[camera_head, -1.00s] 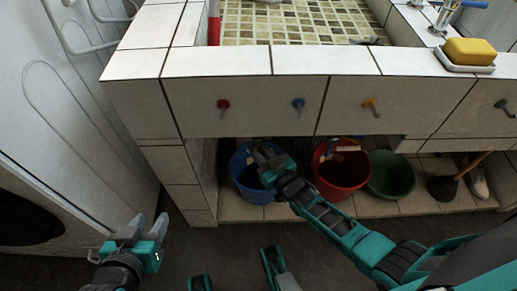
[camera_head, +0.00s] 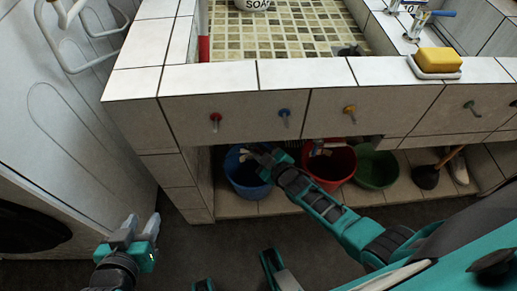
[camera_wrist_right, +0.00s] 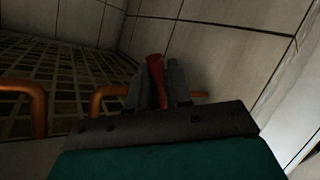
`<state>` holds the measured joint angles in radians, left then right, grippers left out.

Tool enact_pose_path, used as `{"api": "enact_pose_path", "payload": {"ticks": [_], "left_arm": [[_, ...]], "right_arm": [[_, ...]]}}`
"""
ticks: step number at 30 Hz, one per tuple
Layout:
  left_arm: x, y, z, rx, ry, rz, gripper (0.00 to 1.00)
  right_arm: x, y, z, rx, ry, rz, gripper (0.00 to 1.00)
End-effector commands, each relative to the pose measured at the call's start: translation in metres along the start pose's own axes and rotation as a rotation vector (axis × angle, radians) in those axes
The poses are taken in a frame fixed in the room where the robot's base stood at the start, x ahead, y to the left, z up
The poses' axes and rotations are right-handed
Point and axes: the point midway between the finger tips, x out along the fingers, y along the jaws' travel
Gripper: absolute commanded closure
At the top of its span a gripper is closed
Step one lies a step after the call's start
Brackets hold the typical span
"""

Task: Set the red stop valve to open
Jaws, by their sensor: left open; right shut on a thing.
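The red valve handle (camera_wrist_right: 155,70) shows in the right wrist view, standing up between the fingers of my right gripper (camera_wrist_right: 158,88). The gripper is shut on it, and the fingers hide its lower part. Copper-coloured pipes (camera_wrist_right: 108,97) run beside the fingers. In the head view my right gripper (camera_head: 260,157) reaches under the counter, above the blue bucket; the valve is hidden there. My left gripper (camera_head: 143,227) is open and empty at the lower left, away from the cabinet.
A blue bucket (camera_head: 240,180), a red bucket (camera_head: 335,170) and a green basin (camera_head: 376,168) stand on the shelf under the counter. Coloured hooks, one of them red (camera_head: 215,119), line the front panel. A yellow sponge (camera_head: 438,59) lies above. Free floor is in front.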

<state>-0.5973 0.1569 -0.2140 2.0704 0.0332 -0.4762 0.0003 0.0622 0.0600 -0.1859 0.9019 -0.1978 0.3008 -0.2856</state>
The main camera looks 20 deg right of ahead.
Motion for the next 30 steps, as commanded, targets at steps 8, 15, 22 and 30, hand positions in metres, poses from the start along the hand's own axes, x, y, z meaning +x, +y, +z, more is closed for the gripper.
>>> {"api": "enact_pose_path", "payload": {"ticks": [8, 15, 22, 30], "left_arm": [[0.001, 0.001, -0.004, -0.007, 0.007, 0.0, 0.57], [0.002, 0.002, -0.006, -0.011, 0.01, 0.0, 0.57], [0.002, 0.002, -0.005, -0.01, 0.009, 0.0, 0.57], [-0.005, 0.001, -0.013, -0.005, 0.004, 0.0, 0.57]], "right_arm": [[0.001, 0.001, -0.001, -0.008, -0.002, 0.001, 1.0], [0.001, 0.001, -0.001, -0.007, -0.002, 0.001, 0.71], [0.0, 0.001, -0.001, -0.006, -0.003, 0.001, 0.66], [-0.022, 0.001, -0.002, -0.006, -0.006, -0.001, 0.66]]}}
